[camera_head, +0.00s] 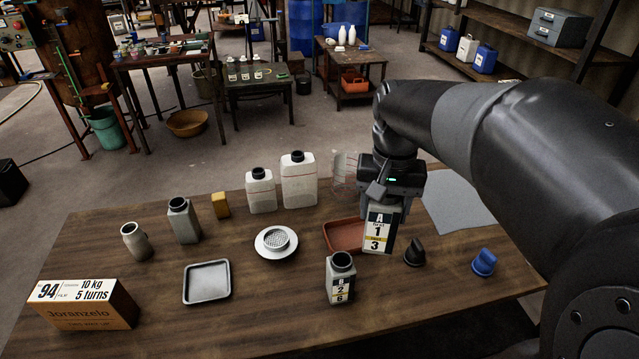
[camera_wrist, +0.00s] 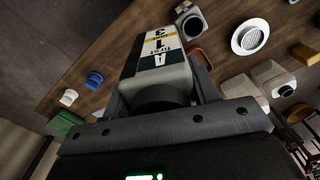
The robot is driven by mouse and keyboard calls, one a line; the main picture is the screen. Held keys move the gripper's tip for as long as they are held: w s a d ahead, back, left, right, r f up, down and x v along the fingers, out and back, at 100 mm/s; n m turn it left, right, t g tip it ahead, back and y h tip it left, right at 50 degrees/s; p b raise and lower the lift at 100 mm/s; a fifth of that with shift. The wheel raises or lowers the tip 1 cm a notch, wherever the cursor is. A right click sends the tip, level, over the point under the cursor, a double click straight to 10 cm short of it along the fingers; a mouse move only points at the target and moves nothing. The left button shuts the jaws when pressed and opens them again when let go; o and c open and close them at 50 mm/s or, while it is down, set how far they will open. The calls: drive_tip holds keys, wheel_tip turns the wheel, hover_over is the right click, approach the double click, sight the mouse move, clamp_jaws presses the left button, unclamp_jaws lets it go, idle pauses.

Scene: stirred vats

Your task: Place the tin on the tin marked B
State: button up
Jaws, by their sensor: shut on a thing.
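A grey tin marked A (camera_head: 380,229), with a black, white and yellow label reading 1 and 3, is in my gripper (camera_head: 388,204). My gripper is shut on its upper end from above. The wrist view shows this tin (camera_wrist: 158,55) between the two fingers (camera_wrist: 160,95). The tin marked B (camera_head: 341,279), grey with a dark round mouth, stands upright on the table, left of and nearer than the held tin. It also shows in the wrist view (camera_wrist: 189,22). The two tins are apart. I cannot tell how far the held tin is above the table.
A reddish tray (camera_head: 343,236) lies behind the held tin. A round white strainer (camera_head: 276,242), a grey tray (camera_head: 206,282) and a box (camera_head: 88,305) are left. Bare wood (camera_head: 270,310) surrounds tin B.

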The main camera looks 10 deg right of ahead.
drive_tip(key=w+a+f, duration=0.4)
drive_tip(key=a+f, duration=0.2)
drive_tip(key=f, duration=0.2)
drive_tip(key=shift+f, duration=0.15)
drive_tip(key=o, duration=1)
drive_tip(key=shift+f, duration=0.1)
